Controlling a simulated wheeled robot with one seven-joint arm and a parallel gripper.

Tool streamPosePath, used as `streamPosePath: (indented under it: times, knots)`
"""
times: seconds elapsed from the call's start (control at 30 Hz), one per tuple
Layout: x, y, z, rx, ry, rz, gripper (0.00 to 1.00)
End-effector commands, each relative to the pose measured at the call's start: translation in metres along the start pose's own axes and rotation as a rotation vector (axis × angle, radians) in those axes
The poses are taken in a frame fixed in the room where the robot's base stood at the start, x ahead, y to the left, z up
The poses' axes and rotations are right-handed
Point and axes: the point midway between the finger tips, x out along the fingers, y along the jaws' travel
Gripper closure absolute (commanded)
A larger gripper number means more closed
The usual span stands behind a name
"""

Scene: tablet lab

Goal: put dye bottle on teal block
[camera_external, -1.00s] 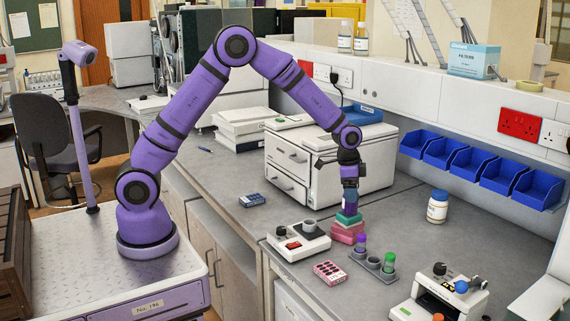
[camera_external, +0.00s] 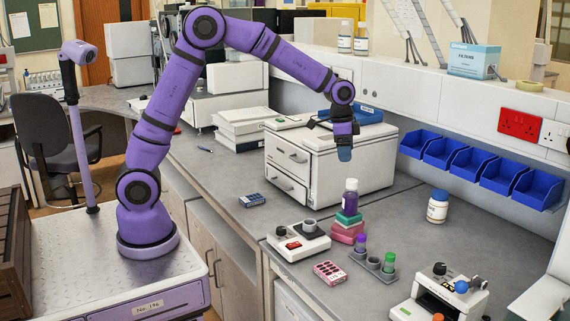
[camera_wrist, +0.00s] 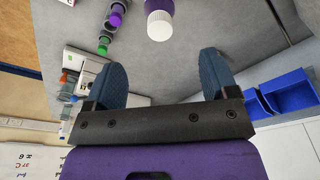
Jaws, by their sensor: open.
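The teal block lies on pink-red blocks (camera_external: 348,234) on the bench. My gripper (camera_external: 344,154) is above the bottle and apart from it, in front of the white drawer unit. In the wrist view my gripper (camera_wrist: 162,85) shows its two blue fingers spread wide with nothing between them. The bottle's white cap (camera_wrist: 160,25) shows at the top of that view, beyond the fingers. The teal block cannot be made out there.
A grey rack (camera_external: 372,268) with purple- and green-capped vials stands in front of the blocks. A white hotplate device (camera_external: 298,242) is to their left, a white bottle (camera_external: 437,207) to their right. The white drawer unit (camera_external: 325,165) stands behind.

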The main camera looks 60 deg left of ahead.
Motion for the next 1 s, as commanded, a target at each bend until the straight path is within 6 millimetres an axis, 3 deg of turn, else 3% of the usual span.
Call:
streamPosePath:
  times: [0.17,0.3,0.5,0.73,1.0]
  knots:
    - [-0.052,-0.003,0.042,-0.080,0.032,-0.040,0.20]
    - [-0.094,0.000,0.088,-0.165,0.061,-0.075,0.20]
    - [-0.141,0.013,0.156,-0.286,0.104,-0.120,0.20]
    - [-0.174,0.036,0.237,-0.429,0.158,-0.165,0.20]
    - [-0.187,0.073,0.326,-0.594,0.229,-0.208,0.20]
